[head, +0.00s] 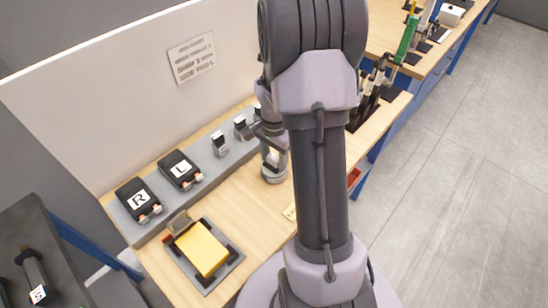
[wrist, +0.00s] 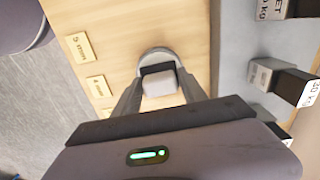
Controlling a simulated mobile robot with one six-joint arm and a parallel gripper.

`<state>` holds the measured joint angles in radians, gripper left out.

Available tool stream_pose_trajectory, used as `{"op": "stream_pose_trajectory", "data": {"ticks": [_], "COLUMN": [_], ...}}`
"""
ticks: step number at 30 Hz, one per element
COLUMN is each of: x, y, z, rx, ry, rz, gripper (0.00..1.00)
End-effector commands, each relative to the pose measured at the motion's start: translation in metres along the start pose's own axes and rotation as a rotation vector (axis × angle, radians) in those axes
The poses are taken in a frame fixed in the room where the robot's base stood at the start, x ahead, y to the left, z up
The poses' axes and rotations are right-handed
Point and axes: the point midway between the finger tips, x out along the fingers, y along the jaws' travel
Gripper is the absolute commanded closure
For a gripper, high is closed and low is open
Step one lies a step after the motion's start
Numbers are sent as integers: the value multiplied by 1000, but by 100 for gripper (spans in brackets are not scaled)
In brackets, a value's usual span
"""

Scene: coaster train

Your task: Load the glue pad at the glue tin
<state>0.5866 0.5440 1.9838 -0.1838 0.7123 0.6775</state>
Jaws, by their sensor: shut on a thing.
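My gripper (wrist: 160,88) is shut on a pale block-shaped piece (wrist: 162,85), which looks like the glue pad. A round grey tin (wrist: 146,56) with a dark inside lies directly beyond the held pad in the wrist view. I cannot tell whether the pad touches the tin's inside. In the head view the tin (head: 273,175) stands on the wooden bench, with my gripper (head: 270,150) just above it. My arm hides part of the bench there, and the pad cannot be made out in that view.
Black blocks marked R (head: 138,200) and L (head: 180,170) sit on a grey strip along the back. A yellow block (head: 201,249) lies in a dark fixture at the front left. A white panel (head: 120,90) rises behind.

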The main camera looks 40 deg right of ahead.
Motion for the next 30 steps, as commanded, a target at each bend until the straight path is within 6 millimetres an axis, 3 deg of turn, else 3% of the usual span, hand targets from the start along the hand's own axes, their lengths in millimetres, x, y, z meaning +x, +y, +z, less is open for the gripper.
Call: {"op": "stream_pose_trajectory", "data": {"ticks": [30], "x": [8], "y": [0], "z": [0], "rx": [0], "ry": [0], "rz": [0], "gripper": [83]}}
